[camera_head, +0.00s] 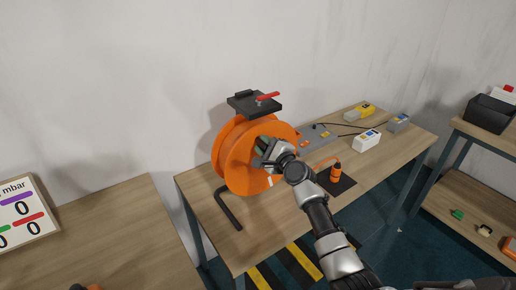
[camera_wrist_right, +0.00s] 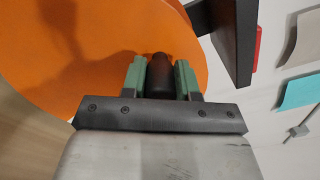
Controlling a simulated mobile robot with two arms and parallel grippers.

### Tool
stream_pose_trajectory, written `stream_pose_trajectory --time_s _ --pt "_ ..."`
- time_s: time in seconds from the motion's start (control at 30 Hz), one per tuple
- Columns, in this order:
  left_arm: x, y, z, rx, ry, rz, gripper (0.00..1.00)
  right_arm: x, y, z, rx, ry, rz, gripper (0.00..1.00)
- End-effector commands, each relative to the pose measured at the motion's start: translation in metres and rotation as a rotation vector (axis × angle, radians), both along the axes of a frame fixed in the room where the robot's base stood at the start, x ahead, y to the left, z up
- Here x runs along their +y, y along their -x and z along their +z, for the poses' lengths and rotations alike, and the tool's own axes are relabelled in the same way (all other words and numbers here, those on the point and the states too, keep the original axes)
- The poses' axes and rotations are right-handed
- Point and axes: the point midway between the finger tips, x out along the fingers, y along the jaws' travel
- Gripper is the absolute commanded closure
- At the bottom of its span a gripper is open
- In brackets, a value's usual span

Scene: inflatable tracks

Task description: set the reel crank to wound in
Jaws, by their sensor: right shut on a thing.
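An orange reel (camera_head: 232,158) stands on the wooden table on a bent black foot (camera_head: 228,208). My right gripper (camera_head: 262,148) is at the reel's front face. In the right wrist view, its two green fingers (camera_wrist_right: 160,78) are shut on a dark crank knob (camera_wrist_right: 159,76) beside the orange reel disc (camera_wrist_right: 90,50). In the head view the gripper hides the knob and the rest of the crank. A dark plate with a red lever (camera_head: 267,97) sits above the reel.
On the same table (camera_head: 400,150) lie a grey plate (camera_head: 318,138), an orange tool (camera_head: 336,172) on a dark mat, a white box (camera_head: 367,141), a yellow block (camera_head: 359,112) and a grey box (camera_head: 398,122). A pressure board (camera_head: 26,212) stands at left. A shelf with a dark bin (camera_head: 489,114) is at right.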

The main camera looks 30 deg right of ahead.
Motion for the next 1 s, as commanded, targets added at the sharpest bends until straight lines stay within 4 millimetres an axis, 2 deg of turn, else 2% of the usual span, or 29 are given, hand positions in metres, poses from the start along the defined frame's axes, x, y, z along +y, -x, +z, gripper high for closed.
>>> stream_pose_trajectory --time_s 0.4,0.9,0.93,1.0 --pt "-0.001 0.0 0.005 0.0 0.001 0.0 1.0 -0.018 -0.003 0.003 0.02 -0.158 -0.005 1.0" --pt "-0.001 0.0 0.005 -0.001 0.002 0.0 1.0 -0.019 -0.003 0.003 0.024 -0.172 -0.005 1.0" --pt "-0.001 0.0 0.005 -0.001 0.002 -0.001 1.0 -0.019 -0.003 0.003 0.024 -0.172 -0.005 0.66" --pt "-0.001 0.0 0.005 -0.001 0.002 0.0 1.0 -0.019 -0.003 0.003 0.024 -0.172 -0.004 0.55"
